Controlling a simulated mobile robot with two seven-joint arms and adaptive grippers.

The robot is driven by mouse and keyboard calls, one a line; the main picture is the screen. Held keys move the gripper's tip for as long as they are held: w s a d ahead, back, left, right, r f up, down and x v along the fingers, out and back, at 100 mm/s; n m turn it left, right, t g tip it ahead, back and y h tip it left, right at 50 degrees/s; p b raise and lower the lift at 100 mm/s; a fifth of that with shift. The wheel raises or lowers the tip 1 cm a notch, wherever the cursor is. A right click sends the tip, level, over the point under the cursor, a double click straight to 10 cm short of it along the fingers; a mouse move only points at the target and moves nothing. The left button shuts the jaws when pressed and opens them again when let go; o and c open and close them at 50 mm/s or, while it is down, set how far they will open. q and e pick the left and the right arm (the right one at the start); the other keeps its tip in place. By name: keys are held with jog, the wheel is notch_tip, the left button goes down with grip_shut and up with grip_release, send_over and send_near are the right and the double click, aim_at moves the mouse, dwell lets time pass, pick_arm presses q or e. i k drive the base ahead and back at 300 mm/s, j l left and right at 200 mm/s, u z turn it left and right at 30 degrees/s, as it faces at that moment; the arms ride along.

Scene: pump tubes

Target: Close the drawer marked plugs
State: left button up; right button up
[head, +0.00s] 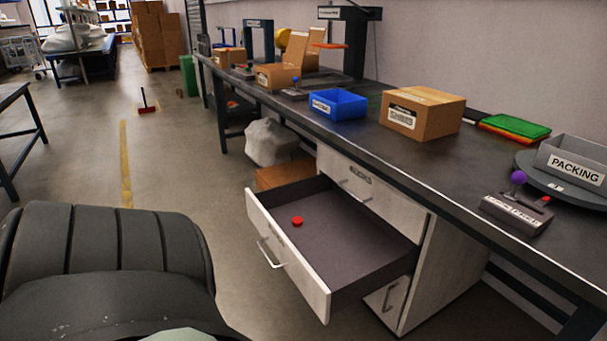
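A drawer (291,258) in the white cabinet under the workbench is pulled far out in the head view. Its front is pale with a metal handle (270,254). A small red round piece (297,221) lies on its dark floor. I can read no label on this front, so I cannot tell its marking. The drawer above (372,190) is shut and has a small label too small to read. Another shut front with a handle (388,297) shows below. Neither of my grippers is in view.
The bench (420,160) carries a blue bin (338,103), a cardboard box (422,112), a control box with a purple knob (517,211) and a grey PACKING bin (575,165). A grey sack (272,143) and an orange-brown box (285,174) are behind the drawer. Floor left of the drawer is clear.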

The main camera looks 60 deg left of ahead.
aim_at(343, 252)
jog(key=i+l+u, duration=0.15)
jog(key=i+u, duration=0.25)
jog(key=i+l+u, duration=0.2)
jog(key=u, duration=1.8)
